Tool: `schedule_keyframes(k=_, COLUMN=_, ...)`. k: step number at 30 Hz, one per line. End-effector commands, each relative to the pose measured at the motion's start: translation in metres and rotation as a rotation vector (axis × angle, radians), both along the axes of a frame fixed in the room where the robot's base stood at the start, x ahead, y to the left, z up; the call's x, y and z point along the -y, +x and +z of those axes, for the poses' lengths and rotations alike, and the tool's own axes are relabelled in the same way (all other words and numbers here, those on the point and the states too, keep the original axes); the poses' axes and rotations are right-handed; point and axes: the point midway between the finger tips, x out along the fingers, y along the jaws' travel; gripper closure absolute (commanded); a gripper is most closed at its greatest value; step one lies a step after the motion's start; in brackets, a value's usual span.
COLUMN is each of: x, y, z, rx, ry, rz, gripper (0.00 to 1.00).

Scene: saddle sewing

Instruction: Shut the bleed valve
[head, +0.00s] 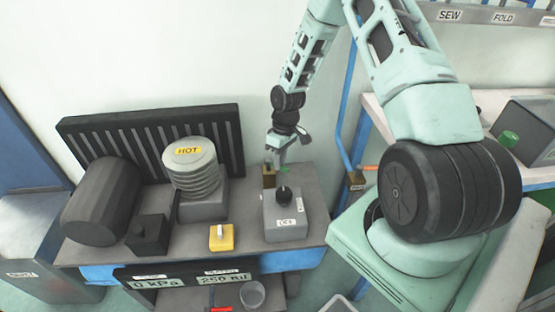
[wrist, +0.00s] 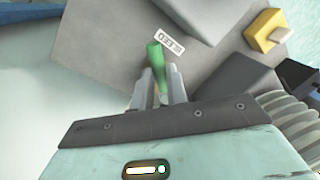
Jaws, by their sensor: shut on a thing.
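The green handle (wrist: 155,55), apparently the bleed valve's, stands between my fingertips in the wrist view, beside a small white label (wrist: 169,41) on the grey bench top. My gripper (wrist: 158,74) is shut on this handle. In the head view, my gripper (head: 279,161) reaches down at the back of the bench, next to a small brass-coloured block (head: 268,181). Little of the green handle shows there, and its lower part is hidden, so I cannot tell the valve's position.
A grey box with a black knob (head: 284,192) stands just in front of my gripper. To the left are a yellow block (head: 221,238), a ribbed cylinder marked HOT (head: 194,170) and a dark drum (head: 101,201). Front displays (head: 185,280) read 0 kPa and 250 ml.

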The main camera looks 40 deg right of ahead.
Motion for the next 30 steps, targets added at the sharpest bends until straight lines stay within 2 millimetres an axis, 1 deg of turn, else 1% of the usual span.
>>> schedule_keyframes(k=6, x=0.008, y=0.006, z=0.002, rx=0.003, ry=-0.001, rz=0.207, gripper=1.00)
schedule_keyframes(k=15, x=0.015, y=0.013, z=0.002, rx=0.003, ry=-0.002, rz=0.463, gripper=1.00)
schedule_keyframes(k=21, x=0.018, y=0.017, z=0.002, rx=0.004, ry=-0.002, rz=0.587, gripper=1.00)
schedule_keyframes(k=30, x=0.019, y=0.020, z=0.001, rx=0.004, ry=-0.002, rz=0.682, gripper=1.00)
